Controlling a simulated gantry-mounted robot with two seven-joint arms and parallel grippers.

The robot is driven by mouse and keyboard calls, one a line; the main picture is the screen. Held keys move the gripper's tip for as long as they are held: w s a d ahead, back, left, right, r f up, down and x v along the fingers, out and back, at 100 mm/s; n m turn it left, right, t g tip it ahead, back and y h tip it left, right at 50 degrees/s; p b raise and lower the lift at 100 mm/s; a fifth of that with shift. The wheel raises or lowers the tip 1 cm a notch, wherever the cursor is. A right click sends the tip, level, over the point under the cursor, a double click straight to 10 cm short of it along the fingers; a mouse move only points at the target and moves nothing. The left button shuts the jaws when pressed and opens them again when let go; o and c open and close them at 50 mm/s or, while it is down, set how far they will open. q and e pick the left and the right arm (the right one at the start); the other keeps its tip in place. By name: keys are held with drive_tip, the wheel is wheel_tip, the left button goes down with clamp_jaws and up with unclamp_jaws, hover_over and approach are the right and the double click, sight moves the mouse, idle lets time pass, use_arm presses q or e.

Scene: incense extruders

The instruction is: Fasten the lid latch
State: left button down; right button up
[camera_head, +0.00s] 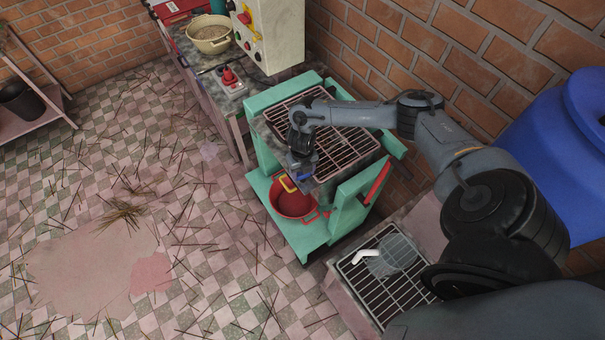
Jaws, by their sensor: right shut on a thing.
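A green machine (348,213) with a dark grate (345,152) on top stands in the middle of the view, against the brick wall. My right gripper (299,174) points down at its front edge and is shut on a small yellow loop (288,184), which may be the lid latch. The fingertips are too small to show the exact grip. A red pot (293,203) sits on the machine's lower shelf, just below the gripper. A red lever (378,182) lies along the machine's right side. I cannot tell where the lid's edge is. My left gripper is out of view.
A white-grey control box (275,35) and a beige bowl (209,34) stand on the bench behind. A blue barrel (560,150) is at the right. A wire rack (372,285) is at the front right. The tiled floor at left has scattered sticks.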

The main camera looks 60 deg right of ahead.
drive_tip(key=shift+n+b, duration=0.55)
drive_tip(key=shift+n, duration=0.55)
drive_tip(key=o, duration=1.1)
drive_tip(key=shift+c, duration=0.2)
drive_tip(key=shift+r, duration=0.3)
wheel_tip(320, 180, up, 10)
drive_tip(key=p, duration=0.1)
drive_tip(key=shift+r, duration=0.15)
